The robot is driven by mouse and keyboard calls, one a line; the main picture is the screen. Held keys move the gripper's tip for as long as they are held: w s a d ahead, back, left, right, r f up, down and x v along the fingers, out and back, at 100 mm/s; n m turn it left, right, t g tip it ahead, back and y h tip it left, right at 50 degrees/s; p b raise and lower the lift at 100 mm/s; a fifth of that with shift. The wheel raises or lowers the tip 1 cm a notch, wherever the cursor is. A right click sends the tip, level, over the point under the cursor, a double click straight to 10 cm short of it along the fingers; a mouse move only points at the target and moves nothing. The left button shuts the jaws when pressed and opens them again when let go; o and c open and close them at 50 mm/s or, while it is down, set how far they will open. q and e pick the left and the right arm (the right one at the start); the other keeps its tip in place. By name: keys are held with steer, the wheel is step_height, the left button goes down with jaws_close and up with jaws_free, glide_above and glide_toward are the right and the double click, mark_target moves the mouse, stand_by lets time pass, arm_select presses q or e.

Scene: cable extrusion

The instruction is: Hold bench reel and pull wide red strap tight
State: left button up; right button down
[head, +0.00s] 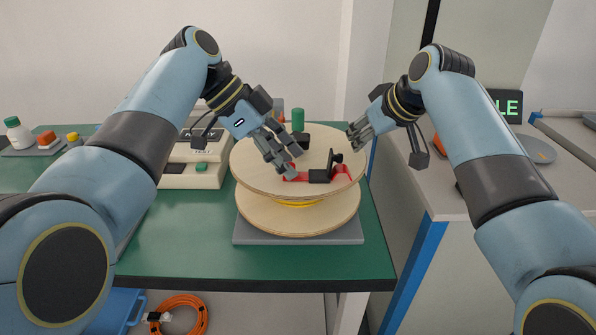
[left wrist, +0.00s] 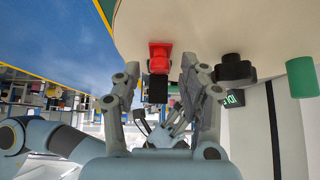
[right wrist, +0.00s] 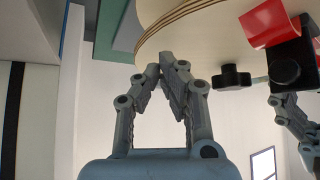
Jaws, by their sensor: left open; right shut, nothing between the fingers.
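The bench reel (head: 260,178) is a wooden spool with two round flanges and a yellow winding between them. It stands on a grey plate on the green bench. The red strap (head: 337,174) lies on the top flange and passes through a black buckle (head: 320,176); the strap also shows in the left wrist view (left wrist: 160,56). My left gripper (head: 285,168) is open over the top flange, close to the strap's left end, with nothing seen held. My right gripper (head: 354,141) is shut and empty beside the flange's right rim; in the right wrist view its fingertips (right wrist: 168,64) meet near the rim.
A green peg (head: 298,119) and a black knob (head: 300,139) stand on the top flange. A beige tester (head: 192,170) is left of the reel. Small bottles on a tray (head: 40,150) stand far left. A grey counter (head: 455,195) lies to the right, across a gap.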

steer(key=shift+f, duration=0.55)
arm_select(q)
jaws_close()
arm_select(e)
steer(key=shift+s+f, duration=0.1)
steer(key=shift+f, duration=0.05)
arm_select(q)
steer(key=shift+a, duration=0.1)
